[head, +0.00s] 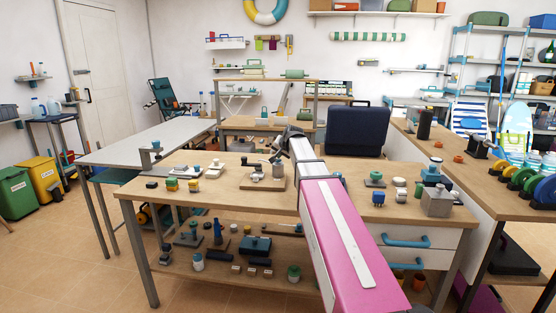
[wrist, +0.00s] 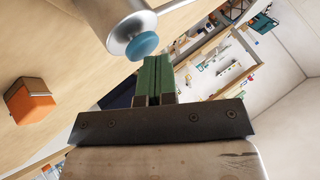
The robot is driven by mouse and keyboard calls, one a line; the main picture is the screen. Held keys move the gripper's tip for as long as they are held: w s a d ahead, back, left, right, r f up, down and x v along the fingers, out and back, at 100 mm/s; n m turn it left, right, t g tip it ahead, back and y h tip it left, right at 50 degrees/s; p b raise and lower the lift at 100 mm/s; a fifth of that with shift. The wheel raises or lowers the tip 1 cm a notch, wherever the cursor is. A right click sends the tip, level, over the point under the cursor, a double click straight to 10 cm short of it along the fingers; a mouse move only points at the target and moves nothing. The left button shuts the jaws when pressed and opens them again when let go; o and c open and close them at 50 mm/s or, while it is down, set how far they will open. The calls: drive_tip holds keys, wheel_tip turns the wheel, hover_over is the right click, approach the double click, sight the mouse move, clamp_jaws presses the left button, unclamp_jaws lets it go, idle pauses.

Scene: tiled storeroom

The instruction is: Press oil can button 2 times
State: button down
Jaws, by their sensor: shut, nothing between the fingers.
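In the wrist view, a silvery metal cylinder with a round blue button (wrist: 143,45) on its end shows at the top; I take it for the oil can (wrist: 128,24). My gripper (wrist: 153,64) has green fingers pressed together with nothing between them. The fingertips are close to the button, just below it in the picture; I cannot tell whether they touch. In the head view my arm reaches over the wooden table, and its end is near a small board (head: 262,184) with a stand on it. The oil can is hard to make out there.
The wooden table (head: 220,196) bears small blocks (head: 193,186) on the left and a grey metal container (head: 437,203) on the right. An orange box (wrist: 30,102) shows at the left of the wrist view.

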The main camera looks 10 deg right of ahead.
drive_tip(key=shift+f, duration=0.2)
idle(0.5)
drive_tip(key=shift+r, duration=1.2)
drive_tip(key=shift+r, duration=0.1)
drive_tip(key=shift+r, duration=2.4)
idle(0.3)
wheel_tip(320, 180, up, 4)
drive_tip(key=shift+f, duration=0.1)
idle(0.4)
